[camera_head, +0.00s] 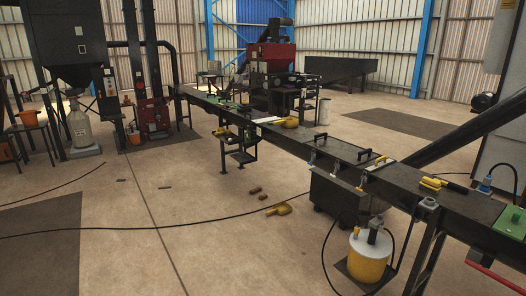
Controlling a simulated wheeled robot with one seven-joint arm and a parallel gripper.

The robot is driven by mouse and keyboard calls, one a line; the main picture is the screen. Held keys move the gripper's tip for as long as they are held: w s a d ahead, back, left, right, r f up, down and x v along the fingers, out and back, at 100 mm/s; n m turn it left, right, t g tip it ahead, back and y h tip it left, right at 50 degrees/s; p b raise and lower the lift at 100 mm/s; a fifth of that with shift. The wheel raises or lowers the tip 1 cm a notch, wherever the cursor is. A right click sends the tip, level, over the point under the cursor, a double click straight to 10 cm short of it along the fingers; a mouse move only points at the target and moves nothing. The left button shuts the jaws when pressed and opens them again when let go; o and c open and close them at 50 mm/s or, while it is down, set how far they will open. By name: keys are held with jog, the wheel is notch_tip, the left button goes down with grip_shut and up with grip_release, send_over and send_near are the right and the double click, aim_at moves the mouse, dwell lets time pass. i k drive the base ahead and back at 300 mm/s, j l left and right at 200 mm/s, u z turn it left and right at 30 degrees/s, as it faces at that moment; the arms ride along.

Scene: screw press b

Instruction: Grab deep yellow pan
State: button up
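Several small yellow things could be the pan, and they are too small to tell apart surely. One yellow pan-like piece with a short handle (279,209) lies on the concrete floor in front of the long bench. A similar yellow pan-like piece (290,122) lies on top of the long dark bench (340,148), near the middle of the picture. Another yellow piece (222,132) sits at the bench's lower side shelf. My gripper is not in view.
A yellow drum with a pale lid (369,257) stands at the lower right, with black hoses around it. Brown pieces (256,190) lie on the floor near the yellow piece. A black cable (150,228) crosses the floor. The front left floor is mostly clear.

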aim_at(289, 122)
jog(key=i, duration=2.9)
jog(key=i+u, duration=0.1)
jog(key=i, duration=0.5)
jog(key=i+l, duration=0.1)
jog(key=i, duration=0.5)
jog(key=i+l+u, duration=0.15)
jog(key=i, duration=0.45)
jog(key=i+l, duration=0.1)
jog(key=i, duration=0.5)
jog(key=i+l+u, duration=0.15)
jog(key=i, duration=0.45)
